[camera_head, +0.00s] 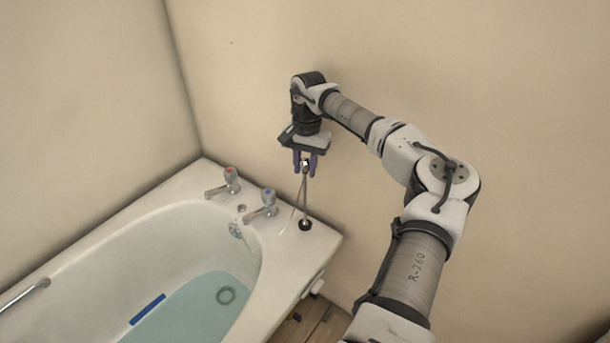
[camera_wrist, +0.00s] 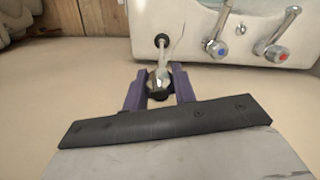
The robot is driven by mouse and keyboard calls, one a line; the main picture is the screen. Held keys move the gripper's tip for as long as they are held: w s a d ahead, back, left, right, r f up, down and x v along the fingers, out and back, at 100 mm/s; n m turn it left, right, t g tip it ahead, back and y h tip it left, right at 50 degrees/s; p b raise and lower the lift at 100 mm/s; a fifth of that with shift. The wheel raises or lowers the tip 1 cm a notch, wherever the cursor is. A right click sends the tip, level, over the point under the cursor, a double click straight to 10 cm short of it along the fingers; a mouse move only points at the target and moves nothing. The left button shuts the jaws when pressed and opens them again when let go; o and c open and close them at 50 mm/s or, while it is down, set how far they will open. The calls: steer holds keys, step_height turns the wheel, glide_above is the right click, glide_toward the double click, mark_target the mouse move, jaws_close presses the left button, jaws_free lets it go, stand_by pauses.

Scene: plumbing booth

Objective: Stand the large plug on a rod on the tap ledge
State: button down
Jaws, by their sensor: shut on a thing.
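The large plug (camera_head: 305,225) is a black disc at the foot of a thin, upright metal rod. It appears at the right part of the white tap ledge (camera_head: 325,240), right of the blue-topped tap; I cannot tell whether it touches the ledge. My gripper (camera_head: 305,164) is above the ledge, its purple fingers shut on the top end of the rod. In the wrist view, the fingers (camera_wrist: 158,88) close around the shiny top of the rod, and the black plug (camera_wrist: 161,41) shows beyond it against the ledge.
A red-topped tap (camera_head: 231,180) and a blue-topped tap (camera_head: 267,200) stand left of the plug. A thin pale line hangs beside the rod. The wall is close behind my gripper.

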steer(key=shift+f+p, duration=0.3)
steer(key=shift+f, duration=1.75)
steer(key=c, duration=1.1)
jaws_free()
steer(key=shift+c, duration=0.2)
steer(key=r, duration=0.4)
steer(key=r+b, duration=0.1)
steer(key=r, duration=0.3)
steer(key=w+r+b, duration=0.1)
steer(key=r, duration=0.3)
steer(key=shift+w+d+r, duration=0.1)
steer(key=shift+d, duration=0.15)
